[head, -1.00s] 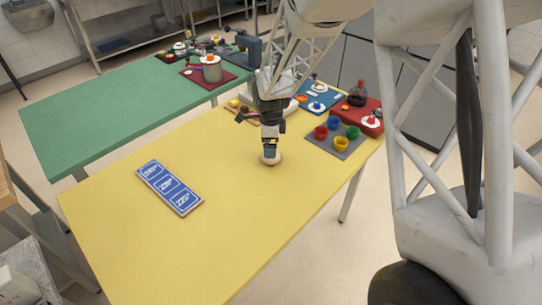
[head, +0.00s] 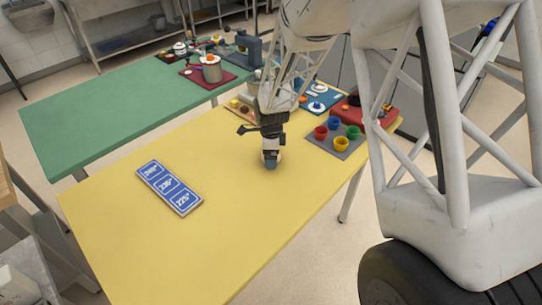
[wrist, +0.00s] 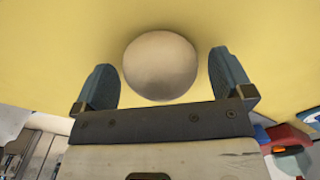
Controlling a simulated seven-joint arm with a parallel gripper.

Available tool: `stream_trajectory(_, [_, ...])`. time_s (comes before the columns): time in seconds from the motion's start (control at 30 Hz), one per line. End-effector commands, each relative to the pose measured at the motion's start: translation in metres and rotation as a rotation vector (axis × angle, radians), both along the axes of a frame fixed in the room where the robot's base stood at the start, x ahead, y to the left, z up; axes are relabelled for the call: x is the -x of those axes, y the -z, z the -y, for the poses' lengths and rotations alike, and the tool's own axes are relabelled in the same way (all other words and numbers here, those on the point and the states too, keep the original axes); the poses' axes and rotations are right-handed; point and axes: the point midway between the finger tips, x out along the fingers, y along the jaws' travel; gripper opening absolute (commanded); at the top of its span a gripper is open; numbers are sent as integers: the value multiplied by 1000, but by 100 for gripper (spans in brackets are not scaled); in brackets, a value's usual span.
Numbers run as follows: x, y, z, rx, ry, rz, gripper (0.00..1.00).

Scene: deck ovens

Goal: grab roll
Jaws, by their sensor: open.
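The roll (wrist: 160,65) is a pale, round, smooth lump on the yellow table (head: 130,235). In the wrist view it sits between the two blue fingers of my gripper (wrist: 161,66), with a gap visible on each side. The fingers are open and do not appear to touch it. In the head view my gripper (head: 270,163) points down close to the tabletop and hides most of the roll.
A blue sign board (head: 169,187) lies to the left. A grey tray (head: 350,149) with several coloured cups, a red tray (head: 383,119) and a blue tray (head: 333,97) stand behind to the right. The table's front is clear.

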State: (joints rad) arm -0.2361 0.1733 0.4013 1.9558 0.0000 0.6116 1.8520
Motion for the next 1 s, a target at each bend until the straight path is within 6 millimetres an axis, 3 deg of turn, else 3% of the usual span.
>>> stream_trajectory(0.63, [0,5,0,0,0,0,98])
stream_trajectory(1.0, [0,5,0,0,0,0,47])
